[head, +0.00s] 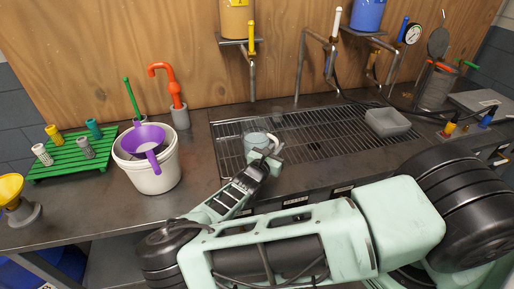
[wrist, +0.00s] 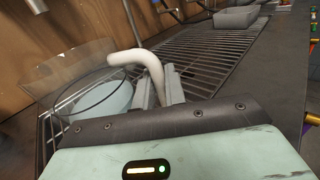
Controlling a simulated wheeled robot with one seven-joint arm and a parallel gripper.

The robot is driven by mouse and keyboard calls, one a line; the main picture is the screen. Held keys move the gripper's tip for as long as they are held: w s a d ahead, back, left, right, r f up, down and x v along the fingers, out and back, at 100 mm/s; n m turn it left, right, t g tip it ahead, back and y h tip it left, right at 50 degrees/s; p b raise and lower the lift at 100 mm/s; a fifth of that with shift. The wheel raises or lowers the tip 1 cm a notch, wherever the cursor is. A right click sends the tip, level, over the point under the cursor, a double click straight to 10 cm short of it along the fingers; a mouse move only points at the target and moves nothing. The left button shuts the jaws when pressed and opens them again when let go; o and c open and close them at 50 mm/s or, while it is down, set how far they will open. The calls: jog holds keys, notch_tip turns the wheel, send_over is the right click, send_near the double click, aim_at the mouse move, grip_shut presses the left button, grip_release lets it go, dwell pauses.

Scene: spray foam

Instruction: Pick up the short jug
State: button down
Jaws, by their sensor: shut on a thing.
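The short jug (head: 255,141) is a pale, see-through cup with a white handle, over the left part of the metal grate. In the wrist view the clear jug (wrist: 95,95) fills the left side, with pale blue-grey in its lower part. Its curved white handle (wrist: 140,60) reaches between the grey fingers. My gripper (head: 268,156) is shut on the jug's handle; the fingers also show in the wrist view (wrist: 160,92). I cannot tell whether the jug touches the grate.
A grate (head: 320,125) is set in the dark counter. A grey tray (head: 388,122) sits on its right part. Pipes and taps rise behind the grate.

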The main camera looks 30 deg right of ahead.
jog(key=shift+r, duration=0.25)
dwell(0.6)
